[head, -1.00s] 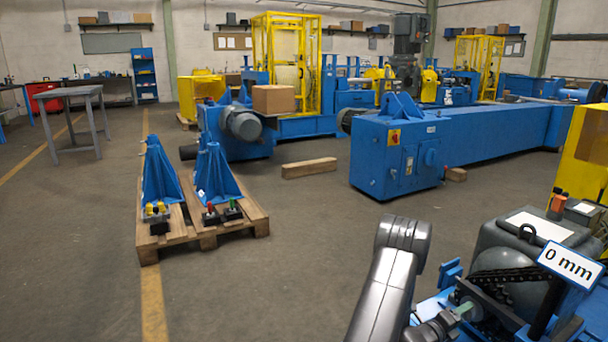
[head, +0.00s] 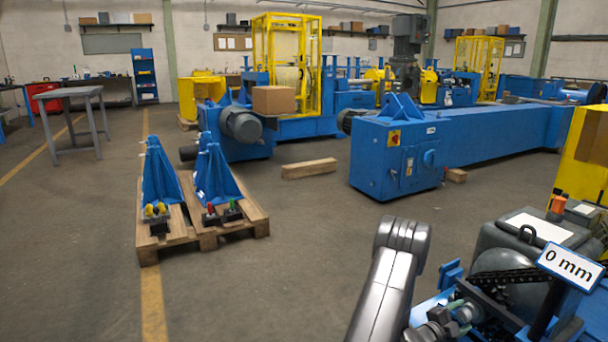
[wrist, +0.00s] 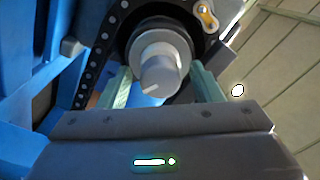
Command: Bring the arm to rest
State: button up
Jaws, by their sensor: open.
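My gripper (wrist: 160,90) is open in the wrist view. Its two greenish fingers stand apart, one on each side of a round grey shaft end (wrist: 160,72). I cannot tell whether either finger touches it. A dark chain (wrist: 88,75) runs around the wheel behind the shaft, and a brass-coloured link (wrist: 207,16) shows at the upper right of the wheel. In the head view my gripper (head: 462,312) is at the lower right, beside the chain drive's motor and chain (head: 500,278). Its fingers are partly hidden there.
A "0 mm" sign (head: 569,264) stands close to the right of my gripper. A grey housing (head: 540,240) and a yellow guard (head: 585,160) are behind it. A pallet (head: 205,238) with blue brackets stands at the left. The floor between is open.

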jog(key=n, duration=0.5)
jog(key=shift+n, duration=0.3)
jog(key=n, duration=0.4)
jog(key=shift+n, duration=0.3)
